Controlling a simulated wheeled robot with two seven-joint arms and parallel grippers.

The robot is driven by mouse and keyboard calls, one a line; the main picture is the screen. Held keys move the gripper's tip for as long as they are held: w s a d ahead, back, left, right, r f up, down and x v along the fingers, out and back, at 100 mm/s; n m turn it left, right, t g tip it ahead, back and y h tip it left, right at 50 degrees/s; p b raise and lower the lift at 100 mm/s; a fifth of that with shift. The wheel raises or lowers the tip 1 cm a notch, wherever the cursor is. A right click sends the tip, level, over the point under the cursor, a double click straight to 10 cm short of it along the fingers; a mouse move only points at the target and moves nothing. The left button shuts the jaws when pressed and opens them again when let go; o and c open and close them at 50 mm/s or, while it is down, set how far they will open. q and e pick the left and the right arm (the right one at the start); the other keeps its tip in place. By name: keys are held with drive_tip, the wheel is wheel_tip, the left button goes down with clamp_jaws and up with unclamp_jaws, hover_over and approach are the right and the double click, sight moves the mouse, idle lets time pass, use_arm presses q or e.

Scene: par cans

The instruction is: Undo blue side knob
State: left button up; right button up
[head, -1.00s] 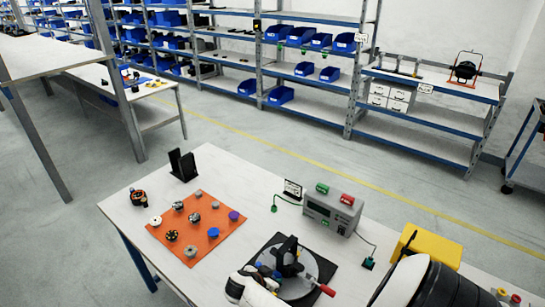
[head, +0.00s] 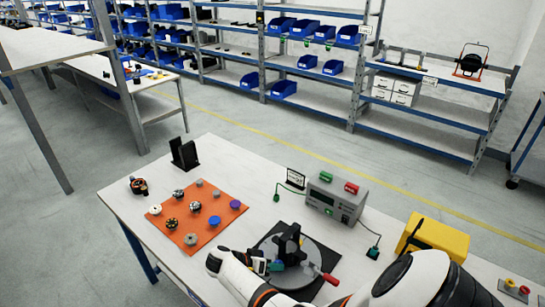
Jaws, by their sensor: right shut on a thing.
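A black par can part (head: 289,243) stands upright on a round grey turntable with a black base plate (head: 322,257) at the front of the table. A small blue knob (head: 277,266) shows at its lower left side. My right gripper (head: 270,266) reaches in from the lower right, at that side of the part, and is shut on the blue side knob. The fingertips are small and partly hide the knob. A red-handled clamp (head: 328,279) sticks out at the turntable's right. My left gripper is not in view.
An orange mat (head: 206,237) with several knobs and discs lies to the left. A grey power supply box (head: 333,201) stands behind the turntable. A yellow case (head: 440,240) stands at the right. A black stand (head: 184,155) is at the back left.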

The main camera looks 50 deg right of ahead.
idle(0.4)
drive_tip(key=o, duration=1)
